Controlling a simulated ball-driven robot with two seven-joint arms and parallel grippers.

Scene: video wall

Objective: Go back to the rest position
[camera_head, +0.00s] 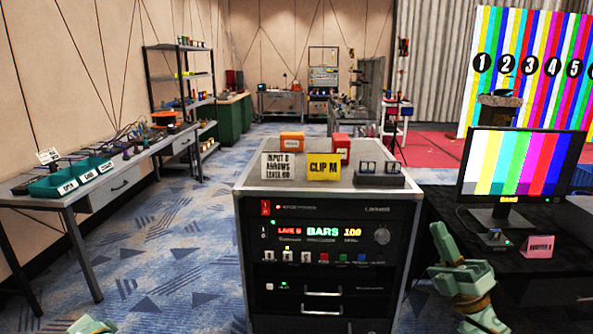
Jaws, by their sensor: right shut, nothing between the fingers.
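My right gripper (441,234), pale green with a tan wrist, points up at the lower right, in front of the gap between the rack cabinet (325,215) and the black desk. Its fingers are shut with nothing between them. It appears apart from the cabinet and from the monitor (522,165). Only a pale green tip of my left arm (92,325) shows at the bottom left edge; its fingers cannot be made out.
The cabinet's panel reads "BARS". On its top stand a white card (278,166), a yellow "CLIP M" card (323,167), and orange (291,141) and red boxes (340,144). A pink card (540,246) stands on the desk. A workbench (35,198) lines the left; carpet between is clear.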

